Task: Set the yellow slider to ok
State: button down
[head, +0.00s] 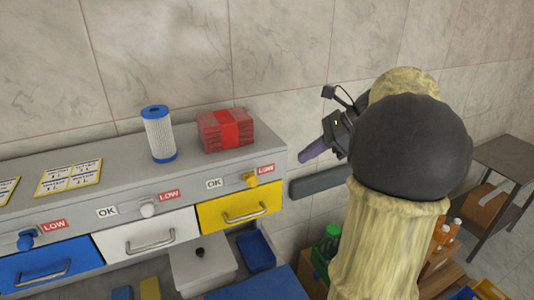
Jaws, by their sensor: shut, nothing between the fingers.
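The yellow slider (250,180) is a round knob on the front of the grey cabinet, above the yellow drawer (238,207). It sits right beside the red LOW label (266,170). The white OK label (214,183) is to its left, with a wider gap between. My gripper (305,156) is shut and empty, with its purple fingers pointing left. In the picture it is to the right of the yellow slider, just past the cabinet's right end, and not touching the slider. My arm hides part of the wall and floor behind it.
A white slider (148,209) and a blue slider (27,241) are further left. A blue-and-white filter (159,136) and a red bundle (226,130) stand on the cabinet top. A white bin (203,265) and blue tray (256,250) are below. A dark shelf (508,160) stands right.

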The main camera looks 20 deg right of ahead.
aim_at(256, 179)
jog(key=r, duration=0.2)
jog(key=shift+s+d+r+m, duration=0.3)
jog(key=shift+d+m, duration=0.1)
jog(key=shift+w+f, duration=0.1)
jog(key=shift+f, duration=0.05)
jog(key=p+x, duration=0.2)
jog(key=x, duration=0.5)
jog(key=p+x, duration=0.2)
jog(key=x, duration=0.5)
jog(key=shift+w+a+r, duration=0.1)
jog(key=shift+a+r, duration=0.1)
jog(key=shift+r, duration=0.1)
